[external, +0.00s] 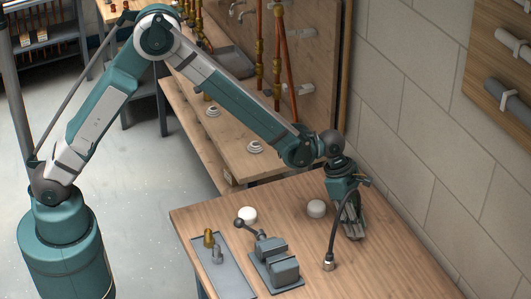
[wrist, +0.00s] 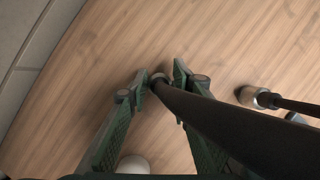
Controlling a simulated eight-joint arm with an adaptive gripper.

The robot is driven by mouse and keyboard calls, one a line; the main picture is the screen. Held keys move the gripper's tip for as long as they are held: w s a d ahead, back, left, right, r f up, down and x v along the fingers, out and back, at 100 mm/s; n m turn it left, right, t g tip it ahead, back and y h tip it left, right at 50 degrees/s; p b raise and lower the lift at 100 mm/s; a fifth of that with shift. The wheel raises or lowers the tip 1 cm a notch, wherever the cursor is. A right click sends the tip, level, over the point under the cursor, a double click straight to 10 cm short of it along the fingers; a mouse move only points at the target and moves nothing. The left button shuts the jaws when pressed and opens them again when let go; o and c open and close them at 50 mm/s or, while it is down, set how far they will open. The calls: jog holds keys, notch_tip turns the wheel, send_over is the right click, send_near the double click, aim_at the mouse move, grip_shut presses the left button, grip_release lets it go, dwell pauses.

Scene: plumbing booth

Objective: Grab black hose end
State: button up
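A black hose (external: 340,218) rises from a metal fitting (external: 328,263) on the table and bends over beside my gripper (external: 354,232). In the wrist view the thick black hose (wrist: 225,118) runs from the lower right towards the gap between my fingertips (wrist: 160,83). Its collared end (wrist: 158,78) shows between them. The left fingertip looks close to or against it, and a small gap shows at the right fingertip. My gripper points down above the table. In the external view the hose's other end is hidden by the gripper.
A grey vise (external: 275,266) stands left of the hose fitting. A grey tray (external: 224,272) holds a brass fitting and a grey fitting. Two white round pieces, a left one (external: 247,214) and a right one (external: 316,208), sit behind. A block wall (external: 420,150) runs along the right. The table's right part is clear.

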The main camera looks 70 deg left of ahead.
jog(key=shift+r, duration=0.15)
jog(key=shift+c, duration=0.2)
jog(key=shift+r, duration=4.85)
